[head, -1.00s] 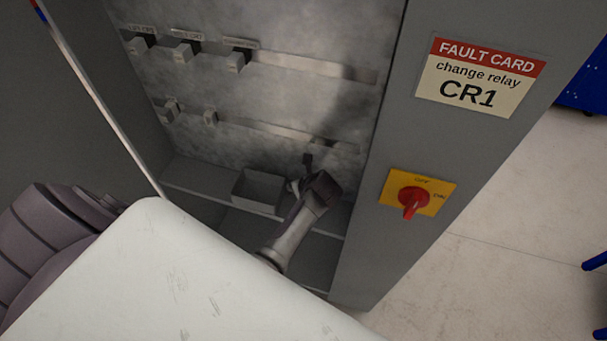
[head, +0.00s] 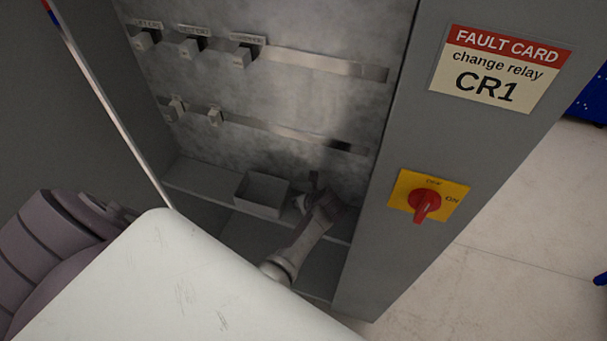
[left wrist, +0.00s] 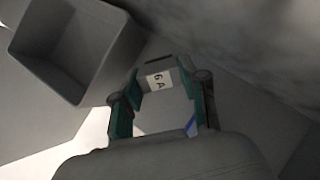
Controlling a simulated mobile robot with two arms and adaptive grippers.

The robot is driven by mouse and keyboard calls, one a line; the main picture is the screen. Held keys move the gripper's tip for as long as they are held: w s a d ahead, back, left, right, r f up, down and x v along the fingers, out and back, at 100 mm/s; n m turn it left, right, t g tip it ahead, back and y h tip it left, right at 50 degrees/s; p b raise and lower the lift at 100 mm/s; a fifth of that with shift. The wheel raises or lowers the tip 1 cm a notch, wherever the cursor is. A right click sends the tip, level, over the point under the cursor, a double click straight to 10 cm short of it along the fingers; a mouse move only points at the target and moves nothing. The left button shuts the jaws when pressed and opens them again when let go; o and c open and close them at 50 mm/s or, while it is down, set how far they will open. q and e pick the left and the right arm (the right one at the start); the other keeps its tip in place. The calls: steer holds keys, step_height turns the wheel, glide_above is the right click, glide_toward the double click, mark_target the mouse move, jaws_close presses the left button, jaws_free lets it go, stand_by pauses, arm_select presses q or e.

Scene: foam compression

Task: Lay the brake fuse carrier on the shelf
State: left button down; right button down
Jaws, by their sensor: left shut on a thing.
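My left gripper (head: 312,190) is inside the cabinet, low over the shelf (head: 190,177), just right of the open grey bin (head: 262,195). In the left wrist view my left gripper (left wrist: 163,92) has its two fingers shut on the brake fuse carrier (left wrist: 158,79), a small grey block with a white label reading 6A. The bin (left wrist: 75,50) is at the upper left there. The carrier is hard to make out in the head view. I cannot tell whether it touches the shelf. My right gripper is not in view.
Several small modules sit on the upper rail (head: 320,63) and lower rail (head: 262,127) above. The cabinet's right side carries a red rotary switch (head: 425,203) and a fault card (head: 500,68). The shelf's right end lies close to my gripper.

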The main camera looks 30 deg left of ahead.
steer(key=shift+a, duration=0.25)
arm_select(q)
steer(key=c, duration=0.5)
jaws_free()
steer(key=v, duration=0.7)
steer(key=shift+d+r, duration=0.15)
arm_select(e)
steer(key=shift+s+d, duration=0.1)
